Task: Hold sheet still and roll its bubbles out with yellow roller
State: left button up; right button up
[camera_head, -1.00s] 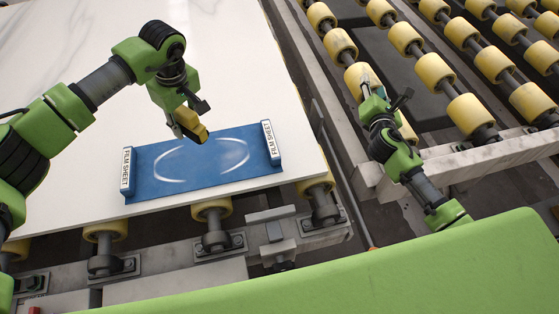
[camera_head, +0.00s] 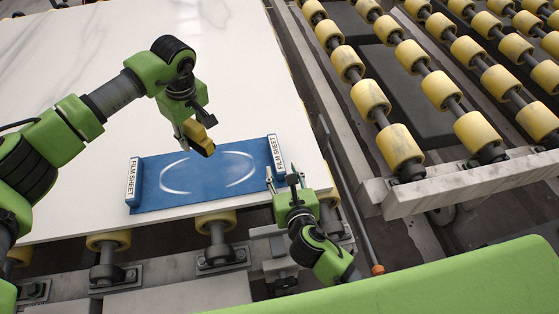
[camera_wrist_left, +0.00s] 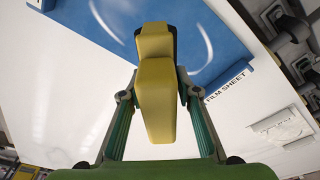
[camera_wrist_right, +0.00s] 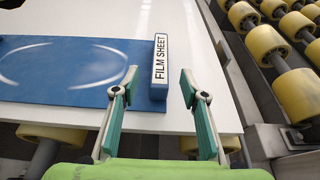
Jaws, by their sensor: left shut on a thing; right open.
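The blue film sheet (camera_head: 205,180) lies on the white slab near its front edge, with a raised, white-labelled bar at each end. Pale curved bubble marks show on its middle. My left gripper (camera_head: 190,122) is shut on the yellow roller (camera_head: 200,138), a blocky piece in the left wrist view (camera_wrist_left: 155,90). The roller is over the sheet's far edge; I cannot tell whether it touches. My right gripper (camera_head: 284,176) is open at the sheet's right end. In the right wrist view the right end bar (camera_wrist_right: 159,60) stands ahead, between the open fingertips (camera_wrist_right: 158,78), apparently not gripped.
The slab (camera_head: 60,120) rests on a frame with yellow rollers (camera_head: 215,222) along its front. To the right, beyond a gap, stands a conveyor (camera_head: 430,90) with several yellow rollers. The slab is clear behind and left of the sheet.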

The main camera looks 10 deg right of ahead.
aim_at(278, 157)
jog(key=x, duration=1)
jog(key=shift+w, duration=0.15)
jog(key=shift+d, duration=0.1)
grip_shut()
dwell(0.7)
